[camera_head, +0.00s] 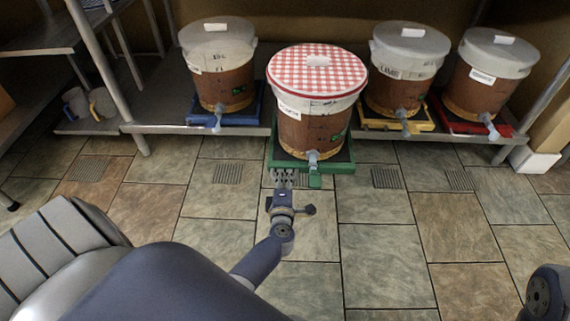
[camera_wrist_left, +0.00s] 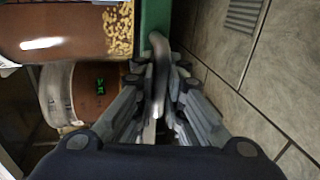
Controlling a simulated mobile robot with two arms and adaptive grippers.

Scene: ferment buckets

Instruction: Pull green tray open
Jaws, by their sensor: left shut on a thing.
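The green tray (camera_head: 342,167) juts out past the front edge of the low shelf, at the middle of the head view. A bucket (camera_head: 310,128) with a red-checked lid stands upright on it, its grey tap over the tray's front. My left gripper (camera_head: 285,176) is at the tray's front, left of the tap, shut on the tray's front part. In the left wrist view the tray's green front (camera_wrist_left: 155,16) is just beyond the fingers (camera_wrist_left: 160,85). A grey curved piece shows between them; the exact grip is hard to see. My right gripper is out of view.
Similar buckets stand on a blue tray (camera_head: 248,118) to the left, and on a yellow tray (camera_head: 418,126) and a red tray (camera_head: 497,130) to the right. Mugs (camera_head: 101,105) sit at the shelf's left end. The tiled floor in front is clear.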

